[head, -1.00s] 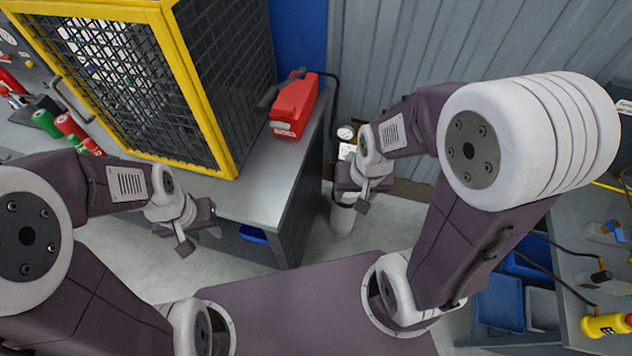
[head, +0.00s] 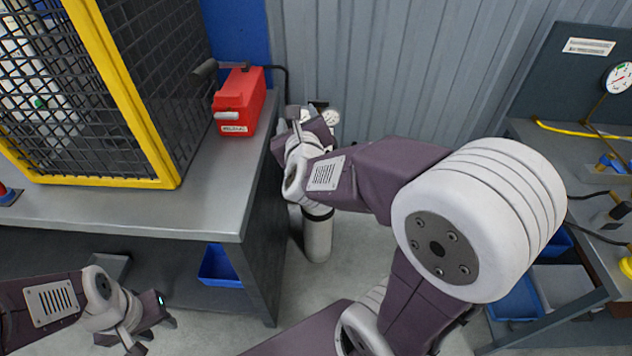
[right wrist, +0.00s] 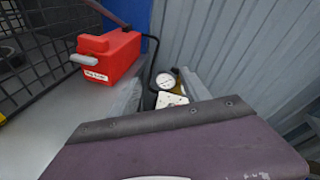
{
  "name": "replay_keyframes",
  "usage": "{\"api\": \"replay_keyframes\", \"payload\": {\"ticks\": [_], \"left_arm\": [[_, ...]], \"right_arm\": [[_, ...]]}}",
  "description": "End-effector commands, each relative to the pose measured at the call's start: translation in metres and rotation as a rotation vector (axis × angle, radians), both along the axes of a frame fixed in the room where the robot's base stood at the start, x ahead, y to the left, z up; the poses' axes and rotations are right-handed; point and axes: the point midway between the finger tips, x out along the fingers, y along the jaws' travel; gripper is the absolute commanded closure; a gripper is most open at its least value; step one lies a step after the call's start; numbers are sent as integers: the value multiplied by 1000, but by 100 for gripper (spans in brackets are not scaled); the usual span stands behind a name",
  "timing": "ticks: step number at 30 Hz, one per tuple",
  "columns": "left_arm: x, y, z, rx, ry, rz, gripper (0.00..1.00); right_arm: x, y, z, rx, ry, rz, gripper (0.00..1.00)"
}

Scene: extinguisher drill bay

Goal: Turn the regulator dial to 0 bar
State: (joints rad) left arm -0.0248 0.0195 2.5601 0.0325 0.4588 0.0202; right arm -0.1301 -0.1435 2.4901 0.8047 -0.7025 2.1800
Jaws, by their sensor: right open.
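A small round white gauge (head: 330,117) sits at the top of a pale upright cylinder (head: 318,238) on the floor beside the workbench. My right gripper and wrist hide much of the fitting there. The right wrist view shows the gauge (right wrist: 166,82) and a white plate (right wrist: 172,100) below it, partly behind a purple part of my arm. The dial's setting is too small to read. My right gripper (head: 306,120) is open, just left of the gauge in the head view; contact cannot be told. My left gripper (head: 148,326) hangs low at the lower left, away from the regulator; its jaw gap is unclear.
A red box (head: 240,100) stands on the grey workbench (head: 215,205) beside a yellow-framed mesh cage (head: 150,182). A corrugated wall (head: 400,60) is behind the cylinder. Another bench at right carries a panel with a gauge (head: 620,78). A blue bin (head: 219,266) sits below the workbench.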

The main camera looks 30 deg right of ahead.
Motion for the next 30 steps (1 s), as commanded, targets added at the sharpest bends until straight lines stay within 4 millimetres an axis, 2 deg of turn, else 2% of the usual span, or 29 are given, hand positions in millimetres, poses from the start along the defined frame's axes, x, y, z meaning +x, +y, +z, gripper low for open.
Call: {"api": "replay_keyframes", "payload": {"ticks": [1, 3, 6, 9, 12, 16, 23, 27, 30], "left_arm": [[0, 0, -59, 0, 0, 0, 64], [0, 0, -97, 0, 0, 0, 64], [0, 0, -150, 0, 0, 0, 64], [0, 1, -194, 0, 0, 0, 64], [0, 1, -223, 0, 0, 0, 64], [0, 1, -238, 0, -1, 0, 64], [0, 1, -233, 0, -1, 0, 64], [0, 1, -224, 0, -1, 0, 64], [0, 1, -235, 0, -1, 0, 64]], "right_arm": [[-3, -6, -44, 75, -80, -53, 45], [-9, -14, -63, 175, -183, -123, 45], [-18, -23, -96, 286, -301, -191, 45], [-25, -26, -127, 356, -378, -227, 45], [-29, -27, -148, 392, -417, -239, 45], [-32, -25, -158, 410, -437, -241, 45], [-29, -27, -153, 412, -440, -243, 45], [-10, -40, -153, 409, -436, -247, 45], [9, -52, -157, 410, -440, -246, 45]]}}
